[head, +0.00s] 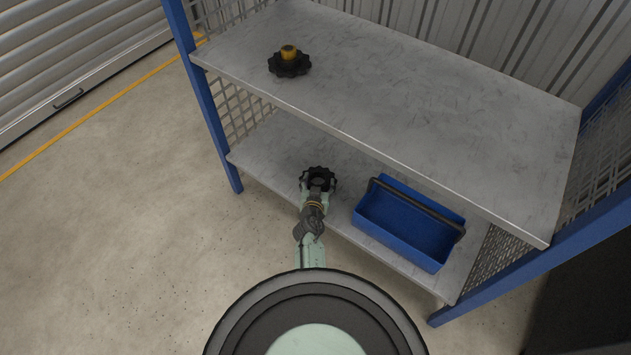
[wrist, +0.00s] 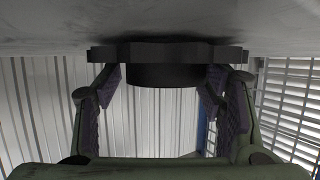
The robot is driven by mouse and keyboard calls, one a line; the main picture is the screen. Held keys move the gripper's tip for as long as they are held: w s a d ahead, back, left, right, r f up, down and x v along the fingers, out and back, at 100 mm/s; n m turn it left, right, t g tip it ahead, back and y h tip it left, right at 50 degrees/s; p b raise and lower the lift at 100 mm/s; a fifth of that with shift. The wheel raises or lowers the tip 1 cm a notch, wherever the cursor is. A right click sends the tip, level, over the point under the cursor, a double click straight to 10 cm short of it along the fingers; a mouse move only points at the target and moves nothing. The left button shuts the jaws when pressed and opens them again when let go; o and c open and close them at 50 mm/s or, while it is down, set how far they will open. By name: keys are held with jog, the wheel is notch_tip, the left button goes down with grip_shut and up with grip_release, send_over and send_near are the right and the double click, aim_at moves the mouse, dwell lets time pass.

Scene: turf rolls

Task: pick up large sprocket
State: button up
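A black toothed sprocket (head: 318,173) lies on the lower shelf near its front edge, left of the blue tote. In the wrist view the sprocket (wrist: 165,52) shows as a wide dark toothed disc with a narrower round hub (wrist: 163,75), against the shelf surface. My gripper (head: 317,188) reaches it from the front. In the wrist view its two fingers stand wide apart, one on each side of the hub, with a small gap at the left; contact on the right is unclear. Another black sprocket (head: 289,68) with a yellow piece on top lies on the upper shelf.
A blue tote (head: 400,224) with a dark handle bar stands on the lower shelf, right of my gripper. The upper shelf (head: 400,110) overhangs the lower shelf (head: 265,150). A blue post (head: 205,110) and mesh close the left end. The floor at left is clear.

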jog(key=shift+d, duration=0.1)
jog(key=c, duration=1.2)
